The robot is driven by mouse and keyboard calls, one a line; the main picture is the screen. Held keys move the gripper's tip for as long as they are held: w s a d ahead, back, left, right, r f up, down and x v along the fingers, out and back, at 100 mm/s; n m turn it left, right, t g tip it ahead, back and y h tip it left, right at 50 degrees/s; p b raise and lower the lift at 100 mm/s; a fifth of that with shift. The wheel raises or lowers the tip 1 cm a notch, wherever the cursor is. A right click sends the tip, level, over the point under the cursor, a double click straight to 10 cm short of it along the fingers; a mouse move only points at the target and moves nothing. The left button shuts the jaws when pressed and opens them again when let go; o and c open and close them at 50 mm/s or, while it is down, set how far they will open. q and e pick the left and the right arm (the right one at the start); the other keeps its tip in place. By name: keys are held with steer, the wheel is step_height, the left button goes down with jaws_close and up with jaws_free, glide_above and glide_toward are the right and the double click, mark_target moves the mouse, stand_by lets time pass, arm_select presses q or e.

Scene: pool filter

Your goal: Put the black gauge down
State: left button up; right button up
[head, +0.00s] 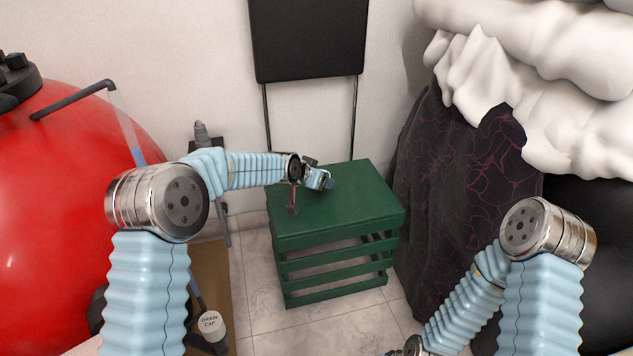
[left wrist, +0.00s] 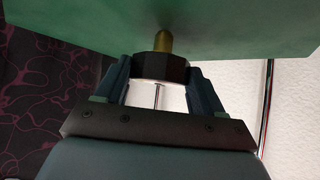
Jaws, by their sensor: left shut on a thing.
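The black gauge (left wrist: 162,68) is between the two fingers of my left gripper (left wrist: 160,82) in the left wrist view, and the gripper is shut on it. Its brass stem (left wrist: 165,40) points away from the gripper towards the green surface; I cannot tell whether it touches.
The crate top is otherwise clear. A black folding chair (head: 308,40) leans on the wall behind it. A red tank (head: 60,200) is at the left, a dark patterned cloth (head: 455,180) at the right. A drain cap bottle (head: 210,325) stands at the lower left.

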arm_select(q)
steer(key=shift+f, duration=0.1)
steer(key=shift+f, duration=0.15)
steer(key=o, duration=1.3)
steer(key=shift+r, duration=0.35)
steer(key=p+v, duration=0.1)
steer(key=v, duration=1)
steer(key=shift+s+a+r, duration=0.15)
steer(key=shift+s+a, duration=0.05)
steer(key=shift+s, duration=0.15)
